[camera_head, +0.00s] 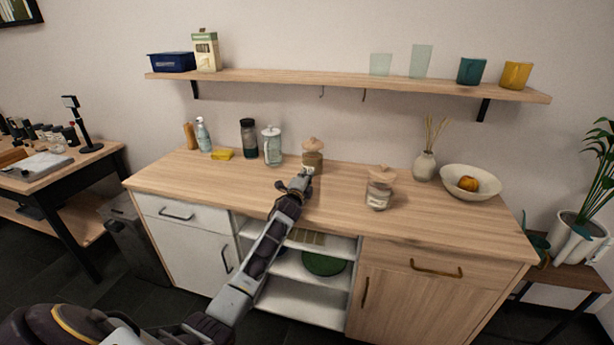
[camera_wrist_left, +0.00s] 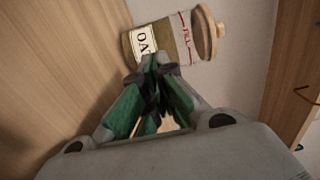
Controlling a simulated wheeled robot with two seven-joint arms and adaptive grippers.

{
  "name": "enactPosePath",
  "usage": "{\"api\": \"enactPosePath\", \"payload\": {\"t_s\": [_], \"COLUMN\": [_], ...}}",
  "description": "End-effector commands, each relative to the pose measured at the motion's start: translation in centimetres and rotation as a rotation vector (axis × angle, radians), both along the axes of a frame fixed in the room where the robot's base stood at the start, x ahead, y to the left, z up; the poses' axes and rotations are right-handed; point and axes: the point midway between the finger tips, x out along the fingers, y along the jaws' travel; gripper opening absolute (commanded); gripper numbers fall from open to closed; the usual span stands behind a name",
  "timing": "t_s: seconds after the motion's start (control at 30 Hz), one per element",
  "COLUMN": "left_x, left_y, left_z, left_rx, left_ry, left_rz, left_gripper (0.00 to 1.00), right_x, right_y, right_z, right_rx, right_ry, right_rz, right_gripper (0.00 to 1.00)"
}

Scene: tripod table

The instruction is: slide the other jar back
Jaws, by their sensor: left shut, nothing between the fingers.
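One jar (camera_head: 312,157) with a wooden lid stands on the wooden counter (camera_head: 230,182), towards its back. My left gripper (camera_head: 306,178) is in front of this jar, shut and empty. In the left wrist view the same jar (camera_wrist_left: 168,40) shows a label with "OA" and a red fill line, just beyond the shut fingertips (camera_wrist_left: 153,62); whether they touch it I cannot tell. A second lidded jar (camera_head: 379,188) stands to the right, nearer the counter's front edge. My right gripper is not in view.
A glass press (camera_head: 272,145), a dark grinder (camera_head: 249,138) and a yellow sponge (camera_head: 222,154) stand left of the jars. A reed vase (camera_head: 424,165) and a bowl (camera_head: 471,182) with fruit stand right. A shelf (camera_head: 340,82) runs above.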

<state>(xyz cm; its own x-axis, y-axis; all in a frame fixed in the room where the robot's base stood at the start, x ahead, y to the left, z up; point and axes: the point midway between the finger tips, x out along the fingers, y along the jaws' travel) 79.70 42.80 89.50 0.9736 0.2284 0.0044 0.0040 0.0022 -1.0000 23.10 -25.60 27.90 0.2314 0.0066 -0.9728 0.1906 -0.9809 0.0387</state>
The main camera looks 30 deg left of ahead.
Motion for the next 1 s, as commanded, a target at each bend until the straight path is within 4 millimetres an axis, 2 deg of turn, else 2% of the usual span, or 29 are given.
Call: {"api": "enactPosePath", "payload": {"t_s": [0.4, 0.7, 1.0], "left_x": [-2.3, -4.8, -7.2], "left_y": [-0.5, -1.1, -1.7], "left_z": [-0.1, -0.2, -0.1], "left_rx": [0.0, -0.001, 0.001], "left_ry": [0.003, 0.003, 0.002], "left_rz": [0.0, 0.0, 0.0], "left_gripper": [0.0, 0.0, 0.0], "right_x": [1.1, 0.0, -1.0], "right_y": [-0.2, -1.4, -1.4], "right_z": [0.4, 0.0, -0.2], "right_rx": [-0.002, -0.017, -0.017], "right_ry": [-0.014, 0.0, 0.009], "right_rz": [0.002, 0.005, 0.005], "right_gripper": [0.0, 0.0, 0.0]}}
